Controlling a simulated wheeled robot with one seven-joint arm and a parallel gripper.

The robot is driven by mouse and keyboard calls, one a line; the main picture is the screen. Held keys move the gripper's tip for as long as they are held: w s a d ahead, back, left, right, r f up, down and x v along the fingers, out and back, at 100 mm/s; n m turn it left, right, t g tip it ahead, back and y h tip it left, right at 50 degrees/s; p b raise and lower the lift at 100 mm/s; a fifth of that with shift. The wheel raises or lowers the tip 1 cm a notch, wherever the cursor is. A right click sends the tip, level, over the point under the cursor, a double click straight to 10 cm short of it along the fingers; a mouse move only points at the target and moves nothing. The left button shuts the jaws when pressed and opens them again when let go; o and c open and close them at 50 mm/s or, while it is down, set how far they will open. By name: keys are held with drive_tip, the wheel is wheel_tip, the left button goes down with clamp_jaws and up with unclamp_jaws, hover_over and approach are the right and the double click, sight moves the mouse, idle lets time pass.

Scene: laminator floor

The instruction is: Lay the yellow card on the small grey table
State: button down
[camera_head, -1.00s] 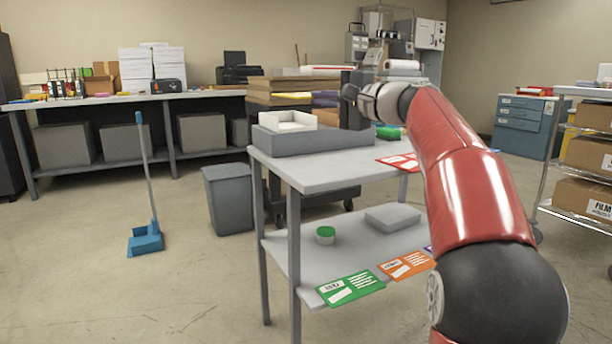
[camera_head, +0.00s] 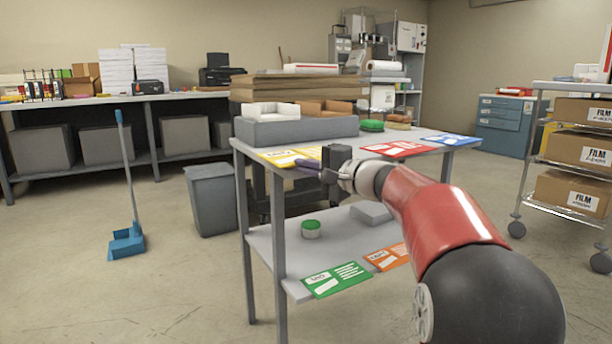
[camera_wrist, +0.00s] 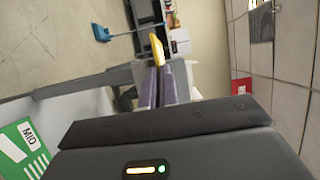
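The yellow card (camera_head: 290,157) lies on the top of a grey two-level table (camera_head: 262,262), near its front left corner and partly over the edge. My gripper (camera_head: 306,165) is at that edge, its dark purple fingers pointing left at the card's right end. In the wrist view the fingers (camera_wrist: 159,85) are close together with a narrow gap between them. The yellow card (camera_wrist: 157,48) shows nearly edge-on at their tips. Whether the fingertips touch it is too small to tell.
A red card (camera_head: 397,149) and blue card (camera_head: 455,141) lie along the top's front edge. A grey tray (camera_head: 297,131) stands behind the yellow card. Green (camera_head: 336,279) and orange (camera_head: 388,257) cards lie on the lower shelf. A bin (camera_head: 212,200) stands left on open floor.

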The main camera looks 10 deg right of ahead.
drive_tip(key=shift+f, duration=0.5)
drive_tip(key=shift+f, duration=0.1)
drive_tip(key=shift+f, duration=0.15)
drive_tip(key=c, duration=1.7)
unclamp_jaws()
drive_tip(key=v, duration=1.2)
drive_tip(key=shift+r+b, duration=0.25)
drive_tip(key=shift+b, duration=0.05)
